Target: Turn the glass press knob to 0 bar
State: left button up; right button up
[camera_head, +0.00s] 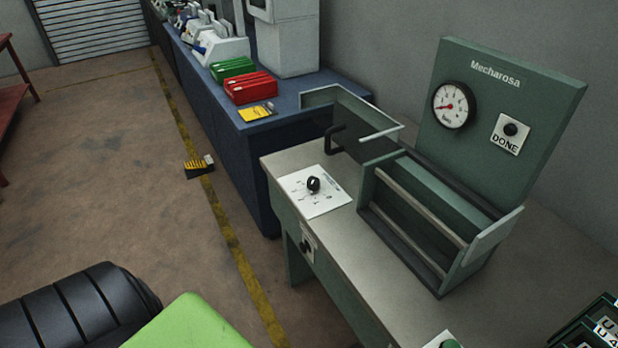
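The glass press (350,239) is a grey-green bench with a tilted back panel marked "Mecharosa". A black knob (314,184) sits on a white plate (318,203) on the left of its top, with small printed marks around it too small to read. A round gauge (454,105) on the panel has a red needle pointing left; its numbers are not legible. The clear guard with a black handle (334,139) stands over the back left of the bench. Neither of my grippers shows in the head view.
A second dark knob (306,246) is on the bench front. A black "DONE" button (511,129) is on the panel. A blue cabinet (245,160) with red (250,88) and green (232,69) bins stands behind. A small box (199,167) lies on the floor. The floor at left is mostly clear.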

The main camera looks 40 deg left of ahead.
aim_at(313, 183)
jog(key=j, duration=0.75)
jog(key=k+j+z, duration=0.1)
jog(key=j, duration=0.7)
